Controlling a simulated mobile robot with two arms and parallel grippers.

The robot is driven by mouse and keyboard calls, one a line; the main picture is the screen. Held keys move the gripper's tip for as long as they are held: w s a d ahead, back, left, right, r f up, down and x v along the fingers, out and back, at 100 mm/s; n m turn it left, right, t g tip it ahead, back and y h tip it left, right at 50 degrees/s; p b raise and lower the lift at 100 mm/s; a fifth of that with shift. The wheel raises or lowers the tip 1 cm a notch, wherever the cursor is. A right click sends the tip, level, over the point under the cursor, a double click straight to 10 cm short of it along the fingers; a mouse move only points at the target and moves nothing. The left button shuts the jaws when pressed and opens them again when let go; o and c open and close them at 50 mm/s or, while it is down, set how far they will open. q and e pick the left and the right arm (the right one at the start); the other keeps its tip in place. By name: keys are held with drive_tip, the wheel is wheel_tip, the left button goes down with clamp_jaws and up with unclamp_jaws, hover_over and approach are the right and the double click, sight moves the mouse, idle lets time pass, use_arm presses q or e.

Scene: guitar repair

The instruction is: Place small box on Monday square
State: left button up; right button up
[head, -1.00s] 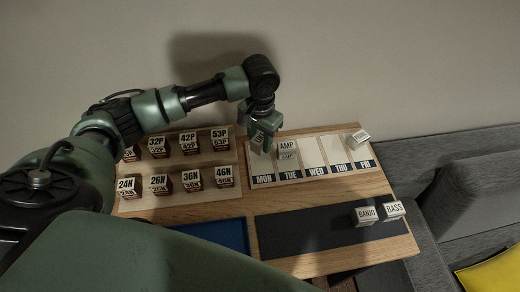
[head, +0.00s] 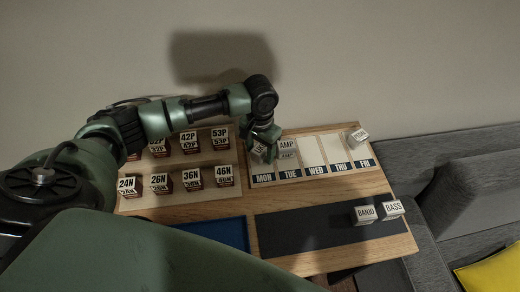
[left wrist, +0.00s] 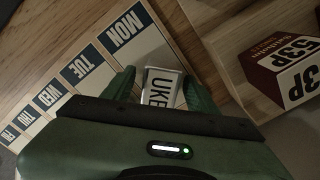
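The small box (head: 258,152), white and marked UKE, is between the fingers of my left gripper (head: 263,140). In the left wrist view the UKE box (left wrist: 161,86) shows between the two green fingers, and the gripper looks shut on it. The Monday square is a white panel with a dark MON label (head: 263,178), at the left end of the weekday board. The box is over the upper part of this square. I cannot tell whether it touches the board. The MON label (left wrist: 122,28) shows left of the box in the left wrist view. My right gripper is not in view.
An AMP box (head: 287,147) stands on the Tuesday square, close to the right of my gripper. Another white box (head: 358,136) is on the Friday square. Several numbered boxes (head: 191,176) stand to the left. BANJO (head: 365,214) and BASS (head: 392,209) boxes lie on the dark mat (head: 296,236).

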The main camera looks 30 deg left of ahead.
sight(260, 149)
use_arm(q)
drive_tip(key=shift+r, duration=0.1)
wheel_tip(260, 149, up, 12)
drive_tip(key=b, duration=0.1)
idle(0.5)
idle(0.4)
